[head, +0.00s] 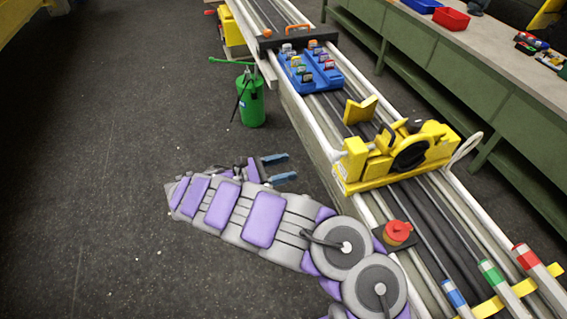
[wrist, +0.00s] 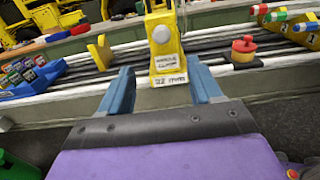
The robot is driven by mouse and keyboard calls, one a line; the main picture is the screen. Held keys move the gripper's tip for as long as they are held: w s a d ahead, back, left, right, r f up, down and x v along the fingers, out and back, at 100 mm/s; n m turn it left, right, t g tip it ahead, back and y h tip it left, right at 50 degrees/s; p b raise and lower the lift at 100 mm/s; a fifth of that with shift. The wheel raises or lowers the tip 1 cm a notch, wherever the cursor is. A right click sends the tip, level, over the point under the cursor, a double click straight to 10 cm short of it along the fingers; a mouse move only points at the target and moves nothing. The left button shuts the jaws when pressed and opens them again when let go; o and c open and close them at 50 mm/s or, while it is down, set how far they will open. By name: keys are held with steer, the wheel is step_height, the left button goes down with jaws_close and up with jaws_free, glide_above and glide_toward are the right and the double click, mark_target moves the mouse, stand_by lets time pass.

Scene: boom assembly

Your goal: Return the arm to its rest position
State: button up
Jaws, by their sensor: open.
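My gripper (head: 276,168) is at the end of my purple and grey arm, over the dark floor to the left of the long boom bench in the head view. Its two blue fingers are spread apart with nothing between them. In the wrist view the gripper (wrist: 162,92) faces the bench from the side. A yellow clamp (head: 405,152) stands on the bench rails; its labelled end (wrist: 166,45) shows beyond the fingers in the wrist view, apart from them.
A green canister (head: 250,102) stands on the floor beside the bench. A blue tray (head: 309,74) of small parts and a red knob (head: 397,232) sit on the bench. A green-fronted counter (head: 440,65) runs along the right. The floor at left is clear.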

steer(key=d+r+m+g, duration=0.45)
steer(key=d+r, duration=0.25)
steer(key=d, duration=0.2)
steer(key=s+d+r+m+g+y, duration=0.2)
steer(key=s+d+r+m+g, duration=0.1)
steer(key=s+d+r+m, duration=0.3)
steer(key=s+d+r+m+g+y, duration=0.3)
steer(key=s+d+r+m, duration=0.1)
steer(key=s+d, duration=0.45)
steer(key=s+d+f+m+y, duration=0.1)
steer(key=s+m+y, duration=0.35)
steer(key=s, duration=0.65)
steer(key=s+a+f+m+t+y, duration=0.2)
steer(key=s+a+f+t+y, duration=0.1)
steer(key=s+a+y, duration=0.4)
steer(key=s+a, duration=0.3)
steer(key=s, duration=0.2)
steer(key=shift+f+m+y, duration=0.3)
steer(key=shift+f+y, duration=0.05)
